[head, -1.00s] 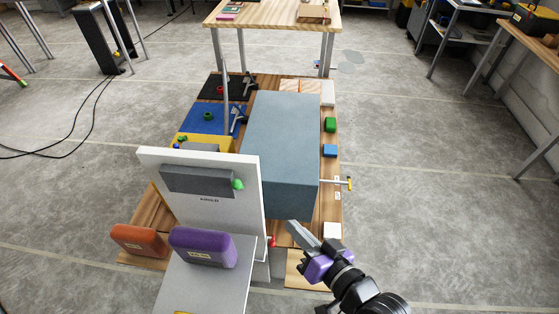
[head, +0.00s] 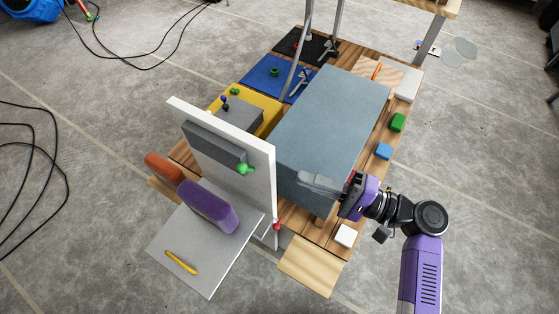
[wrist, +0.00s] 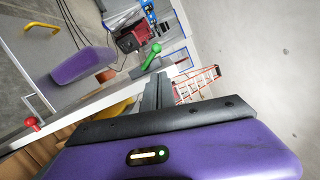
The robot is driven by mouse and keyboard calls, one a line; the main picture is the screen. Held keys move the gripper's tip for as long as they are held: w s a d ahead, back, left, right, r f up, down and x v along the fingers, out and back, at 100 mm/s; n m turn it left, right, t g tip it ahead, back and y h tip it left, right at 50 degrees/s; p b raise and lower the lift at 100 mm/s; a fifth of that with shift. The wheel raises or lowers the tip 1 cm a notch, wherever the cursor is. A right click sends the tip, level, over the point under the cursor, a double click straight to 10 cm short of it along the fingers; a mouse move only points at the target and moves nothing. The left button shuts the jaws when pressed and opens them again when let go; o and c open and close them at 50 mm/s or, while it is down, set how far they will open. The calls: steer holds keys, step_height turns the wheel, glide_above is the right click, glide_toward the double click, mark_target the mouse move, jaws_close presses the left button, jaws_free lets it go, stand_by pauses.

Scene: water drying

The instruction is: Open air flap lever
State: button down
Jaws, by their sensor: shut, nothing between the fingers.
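A grey box (head: 216,147) with a green-tipped lever (head: 246,169) is mounted on the upright white panel (head: 270,182). Lettering under the box is unreadable, so I cannot tell whether this is the air flap lever. My gripper (head: 300,178) is shut and empty, in front of the big blue-grey block (head: 330,125) and pointing left towards the green tip, with a gap between. In the wrist view the shut fingers (wrist: 158,88) point up, and the green lever (wrist: 152,57) shows just beyond them. A red knob (head: 277,227) is low by the panel's edge; it also shows in the wrist view (wrist: 33,123).
A grey plate with a yellow handle (head: 181,262) extends at the front.

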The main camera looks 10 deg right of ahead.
mark_target(247, 168)
steer(key=shift+s+a+g, duration=0.15)
steer(key=shift+s+g, duration=0.15)
steer(key=shift+s, duration=0.05)
steer(key=p+x, duration=0.2)
steer(key=x, duration=0.8)
steer(key=shift+a+r, duration=0.1)
steer(key=shift+s+a+n+b, duration=0.1)
steer(key=shift+s+n+b, duration=0.05)
steer(key=shift+n+b, duration=0.3)
steer(key=shift+s+a+n+b, duration=0.15)
steer(key=shift+s+n+b, duration=0.1)
steer(key=shift+n, duration=0.3)
steer(key=n+b, duration=0.2)
steer(key=s+a+f+n+h+b, duration=0.1)
steer(key=n+b, duration=0.2)
steer(key=s+f+n+h+b, duration=0.1)
steer(key=n+b, duration=0.2)
steer(key=shift+a+f, duration=0.2)
steer(key=shift+a, duration=0.15)
steer(key=shift+d, duration=0.1)
